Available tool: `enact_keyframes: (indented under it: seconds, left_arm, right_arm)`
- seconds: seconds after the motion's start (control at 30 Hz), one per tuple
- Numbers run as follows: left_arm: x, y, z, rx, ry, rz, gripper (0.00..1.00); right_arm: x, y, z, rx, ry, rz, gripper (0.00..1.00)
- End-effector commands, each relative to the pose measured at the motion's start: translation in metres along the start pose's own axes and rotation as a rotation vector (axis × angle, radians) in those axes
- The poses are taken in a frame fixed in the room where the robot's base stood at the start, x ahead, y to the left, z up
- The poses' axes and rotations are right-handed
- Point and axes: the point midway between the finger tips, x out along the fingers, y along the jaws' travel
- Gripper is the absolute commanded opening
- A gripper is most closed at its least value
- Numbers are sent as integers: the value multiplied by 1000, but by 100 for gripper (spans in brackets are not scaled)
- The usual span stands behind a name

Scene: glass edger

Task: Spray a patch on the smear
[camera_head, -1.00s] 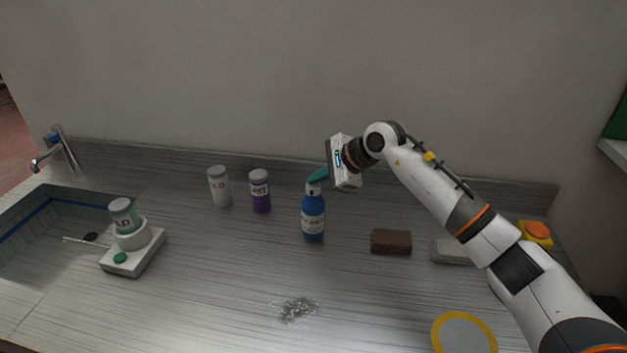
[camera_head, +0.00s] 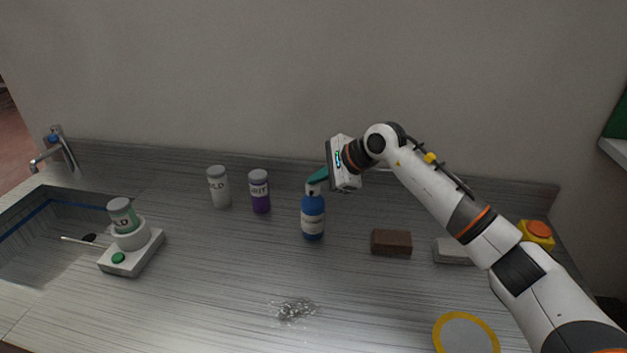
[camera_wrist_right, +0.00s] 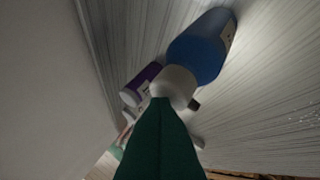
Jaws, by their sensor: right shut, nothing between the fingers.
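A blue spray bottle (camera_head: 313,216) with a teal head stands upright on the counter in the head view. My right gripper (camera_head: 331,170) is right at the teal head, shut with nothing between its fingers; its fingertips cannot be made out. In the right wrist view the teal head fills the lower middle, with the white collar and blue body (camera_wrist_right: 203,48) beyond it. The smear (camera_head: 294,309) is a grey patch on the counter in front of the bottle, with white specks over it. My left gripper is not in view.
A white jar (camera_head: 219,188) and a purple jar (camera_head: 260,192) stand left of the bottle. A brown block (camera_head: 391,242) and a grey block (camera_head: 452,252) lie to the right. A yellow-rimmed disc (camera_head: 466,334) is at the front right. A sink (camera_head: 40,240) is at the left.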

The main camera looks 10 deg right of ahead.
Motion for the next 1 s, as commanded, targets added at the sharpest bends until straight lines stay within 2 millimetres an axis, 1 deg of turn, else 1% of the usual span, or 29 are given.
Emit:
enact_keyframes:
  seconds: [0.03, 0.2, 0.53, 0.67, 1.0]
  left_arm:
    - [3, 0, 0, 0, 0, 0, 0]
    - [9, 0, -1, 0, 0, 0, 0]
    - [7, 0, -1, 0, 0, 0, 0]
    - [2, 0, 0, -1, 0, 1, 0]
    - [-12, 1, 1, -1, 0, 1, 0]
  right_arm:
    - [11, -14, 11, 9, -21, -35, 0]
    - [12, -14, 13, 9, -21, -35, 0]
    - [10, -12, 11, 9, -22, -34, 0]
    - [4, -7, 7, 8, -22, -34, 0]
    - [-21, 13, -13, 7, -19, -29, 0]
